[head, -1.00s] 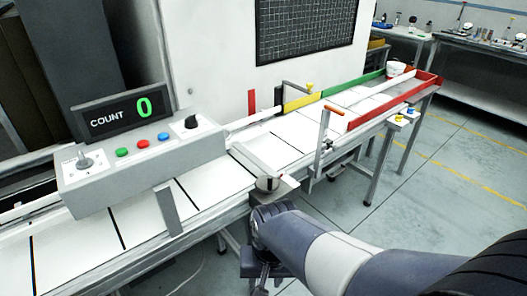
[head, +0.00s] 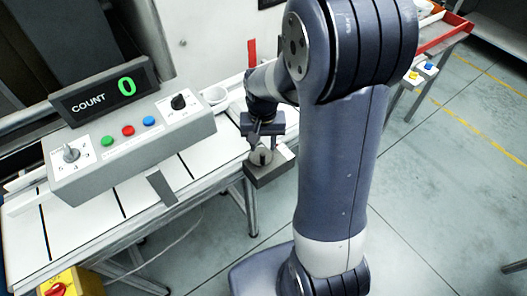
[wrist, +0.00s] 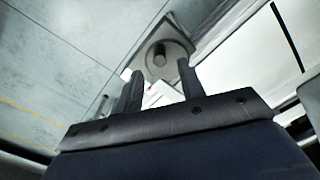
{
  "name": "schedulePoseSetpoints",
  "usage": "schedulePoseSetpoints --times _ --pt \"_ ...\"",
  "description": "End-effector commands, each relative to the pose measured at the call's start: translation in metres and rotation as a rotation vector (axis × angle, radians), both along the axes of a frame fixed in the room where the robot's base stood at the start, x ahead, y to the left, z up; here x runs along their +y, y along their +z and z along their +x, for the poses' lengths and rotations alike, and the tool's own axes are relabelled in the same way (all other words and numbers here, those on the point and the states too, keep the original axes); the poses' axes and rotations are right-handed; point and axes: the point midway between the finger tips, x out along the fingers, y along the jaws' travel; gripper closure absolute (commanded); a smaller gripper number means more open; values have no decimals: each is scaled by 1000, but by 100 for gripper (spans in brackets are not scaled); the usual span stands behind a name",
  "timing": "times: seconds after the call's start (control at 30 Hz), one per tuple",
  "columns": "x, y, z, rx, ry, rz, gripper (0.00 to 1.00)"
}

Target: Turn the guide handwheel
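The guide handwheel (head: 261,158) is a small grey disc with a dark upright knob, on a grey block at the conveyor's front edge. In the wrist view the handwheel (wrist: 158,64) shows beyond the fingertips, with its round knob facing the camera. My gripper (head: 262,141) points down just above the handwheel in the head view. In the wrist view my gripper (wrist: 158,72) has its two dark fingers apart, with nothing between them. The fingers look apart from the knob, though the exact gap is hard to judge.
A grey control box (head: 135,140) with coloured buttons stands left of the handwheel, below a display (head: 104,93) reading COUNT 0. A white round container (head: 215,98) sits on the conveyor by the box. The floor at right is open.

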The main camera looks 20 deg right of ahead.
Motion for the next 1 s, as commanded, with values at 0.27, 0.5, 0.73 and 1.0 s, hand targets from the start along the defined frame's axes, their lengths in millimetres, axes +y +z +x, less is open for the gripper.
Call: schedulePoseSetpoints --times 0.27,0.5,0.73,1.0 --pt "0 -44 -1 3 0 1 62" --pt "0 -58 0 0 0 0 62" --pt "0 -59 0 -1 0 1 62" --pt "0 -59 0 -1 0 1 80"
